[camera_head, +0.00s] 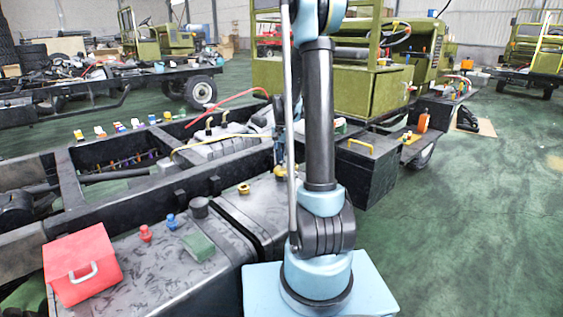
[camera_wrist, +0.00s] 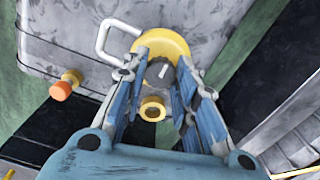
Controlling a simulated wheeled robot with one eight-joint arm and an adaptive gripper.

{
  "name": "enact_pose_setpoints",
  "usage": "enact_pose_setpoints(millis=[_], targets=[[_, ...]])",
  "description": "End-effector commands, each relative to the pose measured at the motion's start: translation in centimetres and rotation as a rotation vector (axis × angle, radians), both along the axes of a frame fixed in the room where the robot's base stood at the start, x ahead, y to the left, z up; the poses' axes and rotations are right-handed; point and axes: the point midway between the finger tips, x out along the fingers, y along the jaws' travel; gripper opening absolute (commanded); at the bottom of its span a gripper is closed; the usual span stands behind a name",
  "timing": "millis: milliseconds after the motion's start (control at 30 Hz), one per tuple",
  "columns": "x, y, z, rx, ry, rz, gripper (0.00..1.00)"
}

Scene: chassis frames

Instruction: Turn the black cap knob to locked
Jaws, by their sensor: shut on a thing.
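The cap knob (camera_wrist: 161,76) is dark grey-black with a short white mark on top. It sits in a round yellow collar (camera_wrist: 168,42) on a grey tank in the wrist view. My gripper (camera_wrist: 164,70) has its two blue fingers on either side of the knob, closed on it. The fingers hide the knob's sides and part of the collar. In the head view my arm hides most of the gripper and the knob. I cannot read any locked marking.
A white loop handle (camera_wrist: 112,40) stands beside the collar. A small yellow ring (camera_wrist: 152,109) lies between my fingers, and an orange-tipped knob (camera_wrist: 64,88) is at left.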

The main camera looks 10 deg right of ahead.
Motion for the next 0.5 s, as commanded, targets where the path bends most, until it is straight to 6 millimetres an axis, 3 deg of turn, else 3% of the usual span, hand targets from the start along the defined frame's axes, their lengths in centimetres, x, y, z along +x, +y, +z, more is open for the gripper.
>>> enact_pose_setpoints(millis=[33,67,133,500], targets=[[-0.16,-0.08,-0.03,-0.001,0.003,-0.001,0.03],[-0.16,-0.08,-0.03,-0.001,0.003,-0.001,0.33],[-0.13,-0.08,-0.02,-0.001,0.003,-0.001,0.48],[-0.04,-0.03,0.14,-0.001,0.001,0.000,0.48]])
